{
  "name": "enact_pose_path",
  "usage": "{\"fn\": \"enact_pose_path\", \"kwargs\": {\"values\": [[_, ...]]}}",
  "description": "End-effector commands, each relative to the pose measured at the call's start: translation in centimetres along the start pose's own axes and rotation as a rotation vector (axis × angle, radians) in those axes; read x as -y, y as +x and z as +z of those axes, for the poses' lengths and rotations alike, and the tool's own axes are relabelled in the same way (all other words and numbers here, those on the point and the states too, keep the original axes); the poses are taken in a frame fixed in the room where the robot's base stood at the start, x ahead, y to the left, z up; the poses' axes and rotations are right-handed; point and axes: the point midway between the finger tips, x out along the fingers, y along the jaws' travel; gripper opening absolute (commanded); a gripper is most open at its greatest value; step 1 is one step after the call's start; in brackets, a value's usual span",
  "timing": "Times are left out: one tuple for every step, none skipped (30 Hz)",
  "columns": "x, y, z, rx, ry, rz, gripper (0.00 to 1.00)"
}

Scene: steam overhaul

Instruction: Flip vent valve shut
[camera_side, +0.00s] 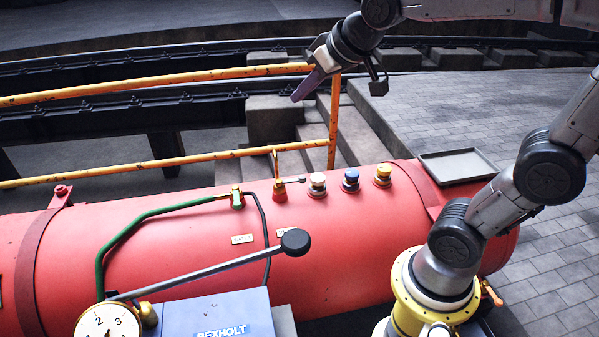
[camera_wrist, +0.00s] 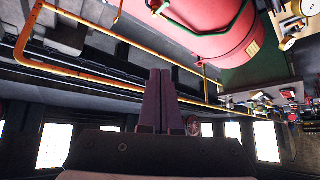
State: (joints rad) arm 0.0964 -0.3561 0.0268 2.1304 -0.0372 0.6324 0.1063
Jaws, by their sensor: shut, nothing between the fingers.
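A red tank (camera_side: 180,245) lies across the side view. I cannot read which one is the vent valve. My gripper (camera_side: 298,96) is shut and empty, high above and behind these fittings, near the yellow railing. Its fingers (camera_wrist: 161,90) are pressed together in the wrist view, where part of the red tank (camera_wrist: 215,45) shows at the top and no valve is clear.
White-topped (camera_side: 317,185), blue-topped (camera_side: 350,180) and yellow-topped (camera_side: 382,175) fittings stand right of the red one. A yellow railing (camera_side: 180,77) runs behind the tank. A long black-knobbed lever (camera_side: 230,266) and a gauge (camera_side: 107,322) are in front. An empty tray (camera_side: 457,166) sits at right.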

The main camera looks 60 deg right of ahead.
Motion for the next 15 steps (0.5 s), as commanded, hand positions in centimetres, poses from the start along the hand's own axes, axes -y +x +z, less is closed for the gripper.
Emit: {"fn": "enact_pose_path", "kwargs": {"values": [[-0.5, 1.5, -1.3, 0.007, 0.016, 0.013, 0.0], [-0.8, 2.3, -1.9, 0.01, 0.024, 0.02, 0.0], [-1.2, 3.4, -2.8, 0.012, 0.036, 0.028, 0.0], [-1.6, 4.2, -3.4, 0.014, 0.045, 0.035, 0.0], [-1.9, 5.0, -3.9, 0.018, 0.053, 0.041, 0.0], [-2.4, 6.2, -4.6, 0.022, 0.065, 0.05, 0.0], [-2.9, 7.1, -5.1, 0.025, 0.073, 0.057, 0.0], [-3.3, 8.1, -5.5, 0.03, 0.081, 0.063, 0.0], [-3.9, 9.3, -6.0, 0.036, 0.092, 0.072, 0.0], [-4.4, 10.3, -6.3, 0.04, 0.101, 0.079, 0.0], [-4.8, 11.3, -6.6, 0.046, 0.108, 0.085, 0.0], [-5.5, 12.7, -6.9, 0.054, 0.119, 0.094, 0.0], [-6.1, 13.7, -7.0, 0.061, 0.128, 0.101, 0.0], [-6.6, 14.7, -7.2, 0.066, 0.136, 0.107, 0.0], [-7.4, 16.1, -7.3, 0.077, 0.148, 0.115, 0.0]]}}
